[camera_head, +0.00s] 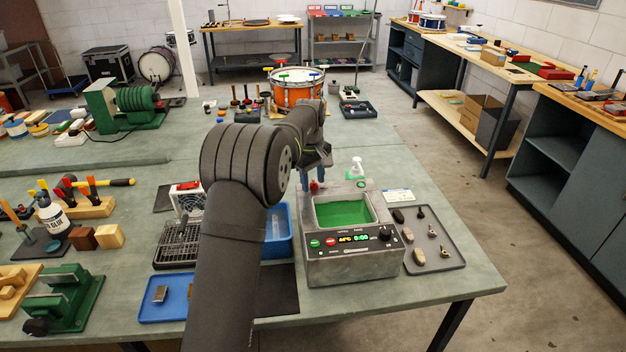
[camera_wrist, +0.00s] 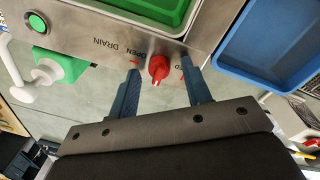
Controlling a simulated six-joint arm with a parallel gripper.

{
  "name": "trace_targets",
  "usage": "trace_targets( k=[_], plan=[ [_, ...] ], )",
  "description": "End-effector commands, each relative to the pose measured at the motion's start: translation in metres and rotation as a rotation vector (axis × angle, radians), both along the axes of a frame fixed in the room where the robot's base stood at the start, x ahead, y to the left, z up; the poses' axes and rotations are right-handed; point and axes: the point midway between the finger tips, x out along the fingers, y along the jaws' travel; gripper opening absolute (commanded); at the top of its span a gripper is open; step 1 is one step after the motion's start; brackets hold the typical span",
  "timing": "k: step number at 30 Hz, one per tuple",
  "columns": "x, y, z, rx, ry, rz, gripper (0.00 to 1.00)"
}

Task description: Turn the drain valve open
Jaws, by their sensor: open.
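The drain valve is a small red knob (camera_wrist: 158,68) on the steel side wall of the tank machine, below the printed words DRAIN and OPEN in the wrist view. In the head view its red knob (camera_head: 314,186) shows at the machine's far left corner. My gripper (camera_wrist: 160,72) is open, with one blue finger on each side of the knob. A gap shows on both sides, so the fingers appear apart from it. In the head view my gripper (camera_head: 315,178) reaches down beside the tank machine (camera_head: 350,268), which holds green liquid.
A blue tub (camera_head: 279,247) stands close beside the machine; its rim (camera_wrist: 262,75) is near my right finger in the wrist view. A grey tray (camera_head: 446,262) with small parts lies right of the machine.

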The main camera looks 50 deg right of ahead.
Motion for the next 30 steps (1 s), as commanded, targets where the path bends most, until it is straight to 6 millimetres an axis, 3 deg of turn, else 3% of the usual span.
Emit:
trace_targets(
  k=[9, 16, 30],
  plan=[
    [-0.0001, -0.0002, -0.0022, 0.000, 0.000, 0.000, 0.43],
    [0.0000, -0.0001, -0.0020, 0.000, 0.000, 0.000, 0.00],
    [0.0004, -0.0005, -0.0015, 0.000, 0.000, -0.112, 0.00]
  ],
)
